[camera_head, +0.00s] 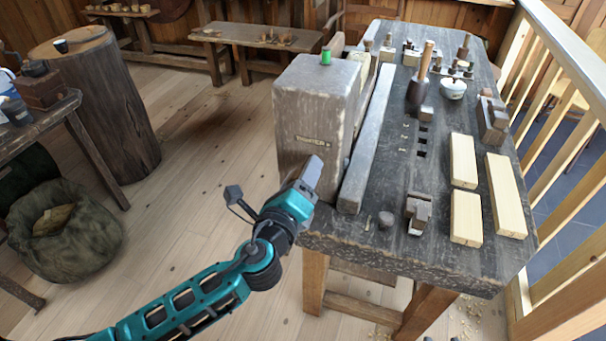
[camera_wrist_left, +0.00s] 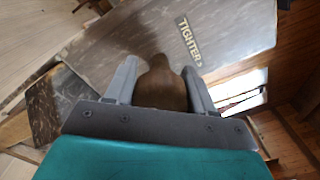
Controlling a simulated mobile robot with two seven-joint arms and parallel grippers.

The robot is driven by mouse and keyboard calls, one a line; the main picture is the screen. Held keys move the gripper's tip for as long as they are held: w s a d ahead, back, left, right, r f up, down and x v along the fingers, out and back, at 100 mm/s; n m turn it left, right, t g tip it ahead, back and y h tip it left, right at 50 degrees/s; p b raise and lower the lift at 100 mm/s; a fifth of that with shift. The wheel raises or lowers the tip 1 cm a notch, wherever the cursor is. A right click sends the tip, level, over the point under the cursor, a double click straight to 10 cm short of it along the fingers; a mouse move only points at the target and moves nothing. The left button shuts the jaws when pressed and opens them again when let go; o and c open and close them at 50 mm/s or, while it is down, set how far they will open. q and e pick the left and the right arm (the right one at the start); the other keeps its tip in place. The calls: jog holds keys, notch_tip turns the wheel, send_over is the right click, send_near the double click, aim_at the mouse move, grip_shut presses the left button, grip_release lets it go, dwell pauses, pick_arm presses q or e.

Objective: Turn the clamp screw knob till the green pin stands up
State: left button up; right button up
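A grey wooden vise block (camera_head: 312,110) stands at the bench's left end, marked with a word that reads "TIGHTER" in the left wrist view (camera_wrist_left: 189,42). A short green pin (camera_head: 326,56) stands up from the block's top. My left gripper (camera_head: 312,172) is at the block's lower front face, and its arm hides the knob in the head view. In the left wrist view, the brown clamp screw knob (camera_wrist_left: 162,85) sits between my two grey fingers, which appear to touch it on both sides.
The dark workbench (camera_head: 400,185) extends right of the block. A railing (camera_head: 565,70) runs along the right. The floor (camera_head: 200,200) left of the block is clear.

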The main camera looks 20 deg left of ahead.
pick_arm(q)
jog(key=o, duration=0.4)
jog(key=shift+s+a, duration=0.1)
jog(key=shift+c, duration=0.2)
jog(key=shift+s, duration=0.4)
jog(key=s+b, duration=0.2)
jog(key=s, duration=1)
jog(key=shift+a, duration=0.2)
